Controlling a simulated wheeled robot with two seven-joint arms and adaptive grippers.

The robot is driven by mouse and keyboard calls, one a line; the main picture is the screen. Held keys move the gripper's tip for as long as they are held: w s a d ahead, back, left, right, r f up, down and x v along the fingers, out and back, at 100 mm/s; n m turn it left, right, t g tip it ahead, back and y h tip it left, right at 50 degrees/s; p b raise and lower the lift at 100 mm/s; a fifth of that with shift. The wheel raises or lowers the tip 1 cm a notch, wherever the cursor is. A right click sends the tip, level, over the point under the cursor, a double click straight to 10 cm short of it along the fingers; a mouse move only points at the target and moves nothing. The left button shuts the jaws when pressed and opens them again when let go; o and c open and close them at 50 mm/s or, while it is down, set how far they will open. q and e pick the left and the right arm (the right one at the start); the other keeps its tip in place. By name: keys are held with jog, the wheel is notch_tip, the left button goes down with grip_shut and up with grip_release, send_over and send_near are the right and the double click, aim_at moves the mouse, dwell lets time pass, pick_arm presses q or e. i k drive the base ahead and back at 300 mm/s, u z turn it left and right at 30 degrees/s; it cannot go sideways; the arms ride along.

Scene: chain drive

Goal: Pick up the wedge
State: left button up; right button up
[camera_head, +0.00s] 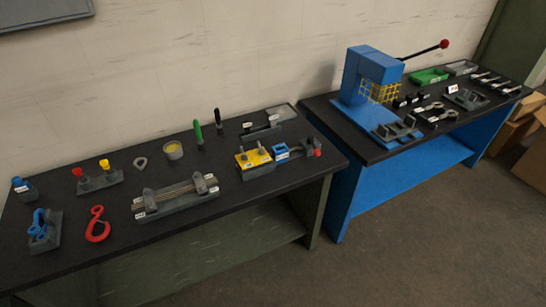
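I cannot make out for certain which object is the wedge; the parts are small in the camera_head view. A small grey pointed piece with a hole (140,163) lies on the left table behind a grey rack with rods (176,199). A yellow-topped block (253,160) and a blue piece (281,152) stand at that table's right end. Neither of my grippers is in view.
The right blue table (400,185) bears a blue press (370,75) and a green tray (428,76). Boxes (515,125) stand far right.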

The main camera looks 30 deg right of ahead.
aim_at(273, 117)
jog(key=z, duration=0.35)
jog(key=k, duration=0.45)
jog(key=z, duration=1.4)
jog(key=i, duration=0.7)
jog(key=u, duration=0.85)
jog(key=i, duration=0.35)
jog(key=u, duration=0.4)
